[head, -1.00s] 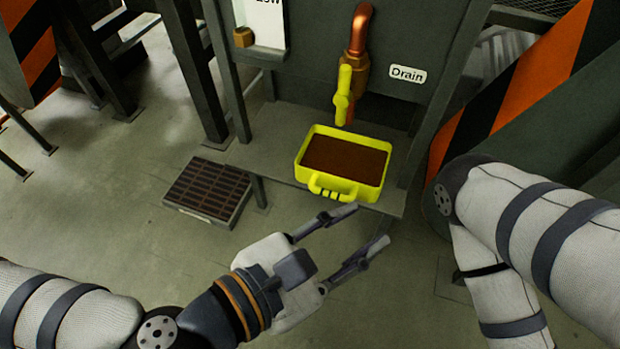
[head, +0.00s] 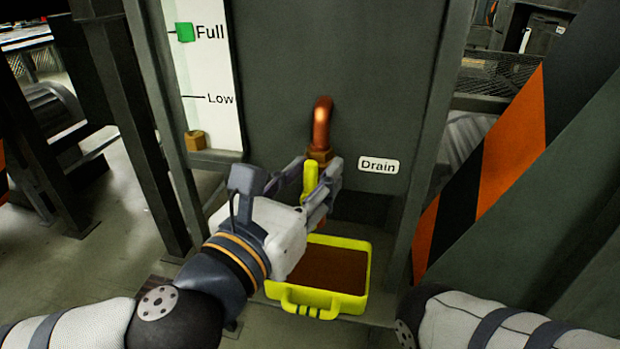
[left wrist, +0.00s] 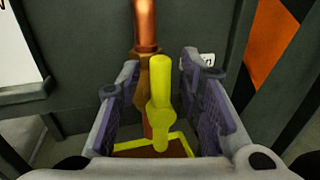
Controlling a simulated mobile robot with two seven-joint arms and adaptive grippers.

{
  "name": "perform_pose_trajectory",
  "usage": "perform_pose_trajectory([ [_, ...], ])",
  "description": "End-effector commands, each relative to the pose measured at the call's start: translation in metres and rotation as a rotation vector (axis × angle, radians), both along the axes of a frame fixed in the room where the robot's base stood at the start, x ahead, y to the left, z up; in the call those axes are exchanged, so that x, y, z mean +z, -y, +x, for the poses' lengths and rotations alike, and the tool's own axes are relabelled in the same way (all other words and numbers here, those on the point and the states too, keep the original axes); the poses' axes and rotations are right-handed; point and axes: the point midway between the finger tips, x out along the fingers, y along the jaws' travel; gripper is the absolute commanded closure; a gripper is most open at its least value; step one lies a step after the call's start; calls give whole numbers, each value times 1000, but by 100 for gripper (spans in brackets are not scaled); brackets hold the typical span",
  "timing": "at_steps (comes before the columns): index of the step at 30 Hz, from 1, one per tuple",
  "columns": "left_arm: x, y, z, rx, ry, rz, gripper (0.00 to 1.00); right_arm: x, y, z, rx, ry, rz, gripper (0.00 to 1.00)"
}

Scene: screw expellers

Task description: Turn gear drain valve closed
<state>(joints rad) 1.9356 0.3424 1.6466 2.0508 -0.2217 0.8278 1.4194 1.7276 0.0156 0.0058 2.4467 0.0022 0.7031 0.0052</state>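The yellow drain valve handle (head: 310,180) points upright in front of the copper drain pipe (head: 322,125), beside the "Drain" label (head: 379,165). In the left wrist view the handle (left wrist: 160,95) stands between the two finger pads, with gaps on both sides. My left gripper (head: 319,169) is open around the handle; it also shows in the left wrist view (left wrist: 161,66). The lower valve body is partly hidden by the gripper in the head view. My right gripper is out of view; only part of the right arm shows at lower right.
A yellow tray (head: 365,275) with brown contents sits on the ledge below the valve. A level gauge (head: 218,70) stands at upper left, its green marker at "Full". Dark frame posts flank the panel, and an orange-black striped panel (head: 512,140) is at right.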

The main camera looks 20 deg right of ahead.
Motion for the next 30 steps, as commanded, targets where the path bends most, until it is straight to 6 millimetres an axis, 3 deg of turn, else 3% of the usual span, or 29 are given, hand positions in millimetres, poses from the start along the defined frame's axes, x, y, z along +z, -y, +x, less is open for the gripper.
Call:
perform_pose_trajectory([
  [5,1,0,0,-1,0,0,66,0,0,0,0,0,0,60],
  [10,0,0,0,-1,1,1,100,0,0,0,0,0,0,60],
  [20,2,1,-1,-1,13,18,100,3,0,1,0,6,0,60],
  [30,6,6,-6,-1,129,187,100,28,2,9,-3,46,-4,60],
])
